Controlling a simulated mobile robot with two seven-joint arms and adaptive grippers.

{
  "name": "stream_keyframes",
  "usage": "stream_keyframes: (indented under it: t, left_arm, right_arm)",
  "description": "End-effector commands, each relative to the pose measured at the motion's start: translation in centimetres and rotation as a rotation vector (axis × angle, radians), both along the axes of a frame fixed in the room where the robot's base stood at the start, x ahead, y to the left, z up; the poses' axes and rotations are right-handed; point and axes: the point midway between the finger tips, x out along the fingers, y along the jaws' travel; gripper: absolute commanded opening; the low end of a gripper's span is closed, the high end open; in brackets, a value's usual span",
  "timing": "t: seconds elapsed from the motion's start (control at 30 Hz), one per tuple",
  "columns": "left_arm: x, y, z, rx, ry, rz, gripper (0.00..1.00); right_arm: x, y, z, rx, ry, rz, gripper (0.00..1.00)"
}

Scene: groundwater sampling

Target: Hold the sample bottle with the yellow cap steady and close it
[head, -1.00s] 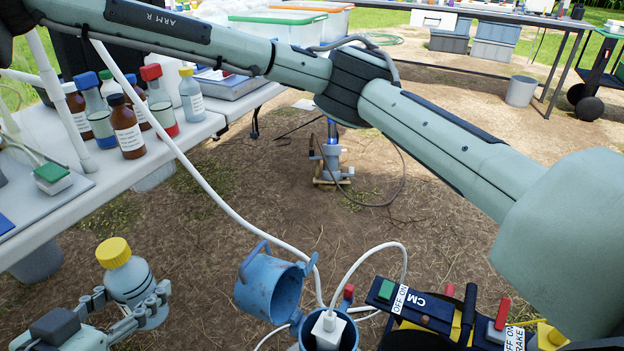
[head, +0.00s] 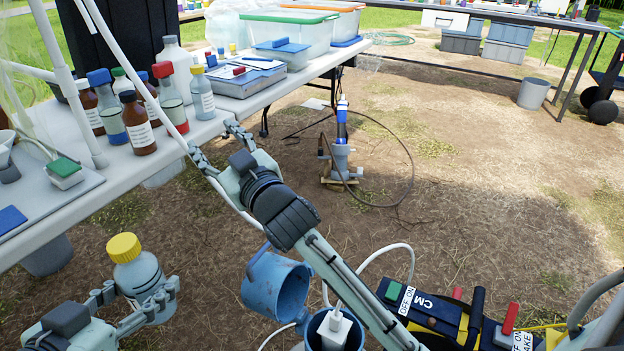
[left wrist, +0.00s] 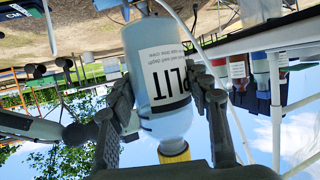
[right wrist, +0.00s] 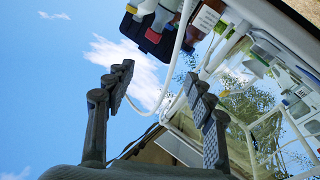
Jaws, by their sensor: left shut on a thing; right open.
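The sample bottle (head: 139,277) with the yellow cap (head: 123,248) is at the lower left of the head view, off the table. My left gripper (head: 148,301) is shut around its body. The bottle is nearly upright with the cap on top; I cannot tell how tight the cap is. In the left wrist view the labelled bottle (left wrist: 152,70) appears upside down between the fingers, its yellow cap (left wrist: 174,152) at the bottom. My right gripper (head: 214,148) is open and empty near the table edge, to the right of and beyond the held bottle; its spread fingers show in the right wrist view (right wrist: 163,95).
Several other bottles (head: 137,124) stand on the white table (head: 110,185). A white hose (head: 140,90) runs past the table edge by my right gripper. A blue container (head: 277,288) and a control panel (head: 440,312) are at the lower middle and right. Open ground lies beyond.

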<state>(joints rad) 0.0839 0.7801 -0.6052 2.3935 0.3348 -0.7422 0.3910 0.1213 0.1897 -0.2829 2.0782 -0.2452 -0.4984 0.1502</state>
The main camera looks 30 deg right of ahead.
Motion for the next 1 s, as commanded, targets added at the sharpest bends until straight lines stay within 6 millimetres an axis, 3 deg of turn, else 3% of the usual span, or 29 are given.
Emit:
stream_keyframes:
  t: [0.03,0.1,0.17,0.3,0.4,0.5,0.6,0.7,0.83,1.0]
  left_arm:
    - [0.0,0.0,0.1,-0.001,-0.002,0.000,0.00]
    - [0.0,0.0,0.1,-0.001,-0.002,0.000,0.00]
    - [0.0,0.0,0.1,-0.001,-0.002,0.000,0.00]
    - [0.0,0.0,0.1,-0.001,-0.002,0.000,0.00]
    - [0.0,0.0,0.1,-0.001,-0.002,0.000,0.00]
    - [0.0,0.0,0.1,-0.001,-0.002,0.000,0.00]
    - [0.0,0.0,0.1,-0.001,-0.002,0.000,0.00]
    - [0.0,0.0,0.1,-0.001,-0.002,0.000,0.00]
    - [0.0,0.0,0.1,-0.001,-0.002,0.000,0.00]
    - [0.0,0.0,0.1,-0.001,-0.002,0.000,0.00]
  right_arm:
    - [-1.0,-2.2,-4.3,0.037,0.124,-0.046,0.55]
    - [-2.5,-4.5,-10.0,0.057,0.282,-0.101,0.55]
    - [-4.3,-6.1,-14.8,0.055,0.414,-0.142,0.55]
    - [-10.6,-9.6,-25.2,0.045,0.721,-0.230,0.55]
    - [-16.3,-11.6,-31.2,0.035,0.928,-0.282,0.55]
    - [-22.0,-13.2,-35.7,0.024,1.108,-0.324,0.55]
    - [-26.6,-14.1,-38.9,-0.006,1.246,-0.341,0.55]
    - [-29.8,-14.4,-41.1,-0.047,1.336,-0.337,0.55]
    - [-31.6,-14.5,-42.4,-0.082,1.389,-0.327,0.55]
    - [-31.9,-14.5,-42.6,-0.088,1.399,-0.324,0.55]
